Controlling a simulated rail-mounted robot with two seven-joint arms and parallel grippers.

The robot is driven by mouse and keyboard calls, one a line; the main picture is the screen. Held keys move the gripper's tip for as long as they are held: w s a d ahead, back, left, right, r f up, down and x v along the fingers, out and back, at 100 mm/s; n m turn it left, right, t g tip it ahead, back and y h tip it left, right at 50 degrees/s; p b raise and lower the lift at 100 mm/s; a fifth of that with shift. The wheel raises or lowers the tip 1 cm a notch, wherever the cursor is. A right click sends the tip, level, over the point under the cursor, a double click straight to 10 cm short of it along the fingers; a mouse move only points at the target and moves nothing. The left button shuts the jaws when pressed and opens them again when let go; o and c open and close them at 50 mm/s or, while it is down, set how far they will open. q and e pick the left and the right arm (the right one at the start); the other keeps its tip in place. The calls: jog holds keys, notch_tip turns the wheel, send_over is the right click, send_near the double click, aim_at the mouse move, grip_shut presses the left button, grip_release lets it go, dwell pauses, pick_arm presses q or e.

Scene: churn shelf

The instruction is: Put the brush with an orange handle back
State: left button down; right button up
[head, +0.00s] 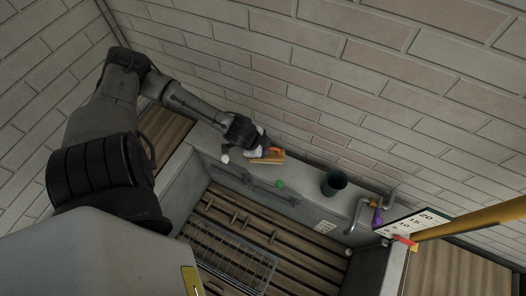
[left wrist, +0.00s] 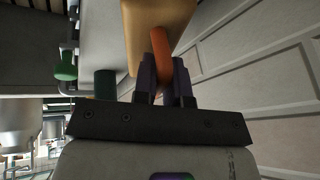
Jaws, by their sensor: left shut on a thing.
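The brush (head: 266,160) has a tan block-shaped part and an orange handle. In the head view it is at the top ledge by the brick wall, at the end of my left arm. My left gripper (head: 262,147) is at the brush. In the left wrist view the fingers (left wrist: 166,78) are shut on the orange handle (left wrist: 163,45), and the tan part (left wrist: 150,20) extends beyond them. Whether the brush touches the ledge cannot be told. My right gripper is not in view.
A bent grey pipe, a purple item (head: 376,216) and a numbered board (head: 415,222) are at right. A wire rack (head: 230,258) lies below, over wooden slats.

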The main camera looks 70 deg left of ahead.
pick_arm(q)
jog(key=shift+f, duration=1.45)
jog(key=shift+f, duration=0.1)
jog(key=c, duration=1.2)
grip_release()
jog(key=shift+o, duration=0.2)
